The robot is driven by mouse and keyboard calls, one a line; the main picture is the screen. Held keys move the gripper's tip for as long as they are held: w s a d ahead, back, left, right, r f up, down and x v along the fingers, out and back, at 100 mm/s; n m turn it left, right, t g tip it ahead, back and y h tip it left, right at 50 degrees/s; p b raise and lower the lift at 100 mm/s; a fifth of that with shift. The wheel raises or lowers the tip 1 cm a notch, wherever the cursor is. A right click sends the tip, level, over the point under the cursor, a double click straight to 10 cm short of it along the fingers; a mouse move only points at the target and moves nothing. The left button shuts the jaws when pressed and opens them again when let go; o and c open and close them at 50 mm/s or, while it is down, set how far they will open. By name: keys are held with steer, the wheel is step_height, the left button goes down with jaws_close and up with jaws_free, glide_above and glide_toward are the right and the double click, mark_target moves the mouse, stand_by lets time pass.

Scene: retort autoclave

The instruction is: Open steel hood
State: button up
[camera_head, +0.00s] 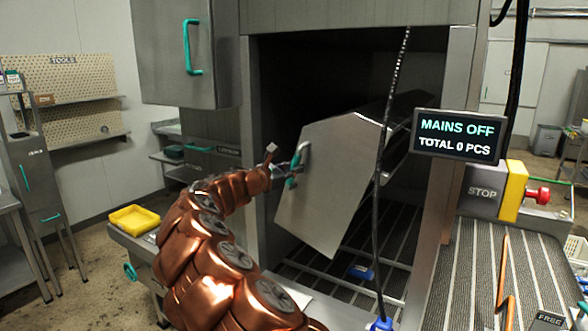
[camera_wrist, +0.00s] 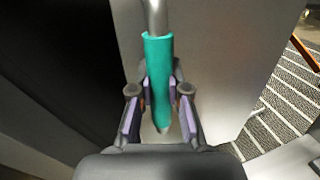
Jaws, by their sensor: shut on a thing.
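The steel hood (camera_head: 325,190) is a grey box-like cover with a slanted top, inside the dark opening of the machine. It sits tilted, with a gap under its right side above the slatted floor. My gripper (camera_head: 291,174) is at the teal handle (camera_head: 300,160) on the hood's front left. In the wrist view the teal handle (camera_wrist: 158,85) runs between the two fingers of my gripper (camera_wrist: 160,105), which are shut on it. The hood's steel face (camera_wrist: 215,50) lies behind the handle.
A black hose (camera_head: 380,200) hangs in front of the opening. A display (camera_head: 453,135) reading "MAINS OFF" and a yellow-edged STOP block (camera_head: 512,192) stand right, beside a ribbed conveyor (camera_head: 460,270). A blue object (camera_head: 361,272) lies on the slatted floor. A yellow tray (camera_head: 134,220) is left.

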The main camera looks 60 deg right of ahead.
mark_target(316, 173)
jaws_close()
steer(key=shift+s+f, duration=0.1)
steer(key=shift+m, duration=0.8)
steer(key=s+f+b, duration=0.1)
steer(key=b, duration=0.1)
steer(key=s+f+b, duration=0.1)
steer(key=s+b, duration=0.1)
steer(key=shift+s+d, duration=0.1)
steer(key=shift+s, duration=0.2)
steer(key=o, duration=0.6)
jaws_free()
steer(key=shift+o, duration=0.2)
